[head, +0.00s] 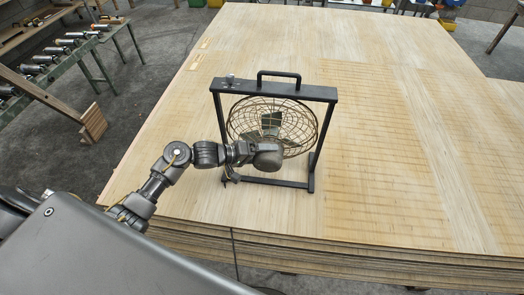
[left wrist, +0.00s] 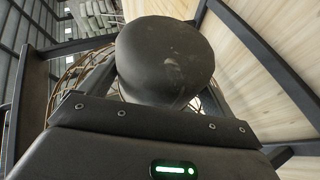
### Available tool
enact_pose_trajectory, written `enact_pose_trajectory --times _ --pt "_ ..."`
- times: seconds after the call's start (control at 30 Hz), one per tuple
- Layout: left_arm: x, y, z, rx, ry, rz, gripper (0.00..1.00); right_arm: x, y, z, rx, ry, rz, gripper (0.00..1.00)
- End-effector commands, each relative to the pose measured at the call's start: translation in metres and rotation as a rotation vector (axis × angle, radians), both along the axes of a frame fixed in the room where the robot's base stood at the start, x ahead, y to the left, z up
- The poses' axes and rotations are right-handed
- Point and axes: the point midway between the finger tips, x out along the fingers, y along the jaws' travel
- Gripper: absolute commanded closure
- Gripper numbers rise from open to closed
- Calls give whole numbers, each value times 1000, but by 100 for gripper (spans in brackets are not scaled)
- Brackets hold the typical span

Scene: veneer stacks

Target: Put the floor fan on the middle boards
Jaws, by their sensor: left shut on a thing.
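The floor fan (head: 274,91) has a black square frame with a top handle, a round wire cage and a dark rounded motor housing (head: 267,155). Its frame appears to stand upright on the pale veneer boards (head: 390,190), near their front edge. My left gripper (head: 246,153) reaches in from the left and is shut on the fan at the motor housing. My right gripper is out of view.
The boards lie in a thick layered stack with a wide clear top behind and to the right of the fan. A dark cord (head: 234,245) hangs over the front edge. A green bench (head: 75,58) with several metal parts and a wooden trestle (head: 92,124) stand at left.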

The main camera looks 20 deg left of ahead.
Motion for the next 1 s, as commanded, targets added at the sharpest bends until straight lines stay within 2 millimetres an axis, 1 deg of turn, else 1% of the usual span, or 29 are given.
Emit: enact_pose_trajectory --times 0.03,0.23,0.27,0.3,0.33,0.57,0.67,0.77,1.0 --pt "2 0 5 -3 -13 0 82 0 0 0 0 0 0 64" --pt "2 0 4 -4 -12 0 82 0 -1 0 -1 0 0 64" --pt "0 0 -1 1 -1 0 8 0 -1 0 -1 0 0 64" --pt "0 0 -1 1 -1 0 3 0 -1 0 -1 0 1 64" --pt "0 0 -1 0 0 0 0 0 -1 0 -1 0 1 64" --pt "0 0 1 1 -1 1 0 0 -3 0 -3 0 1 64" --pt "-4 6 3 1 -1 1 0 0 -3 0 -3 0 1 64" --pt "-14 17 8 3 -1 2 0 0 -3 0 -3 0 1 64" --pt "-46 52 26 4 0 0 0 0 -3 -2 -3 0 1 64"
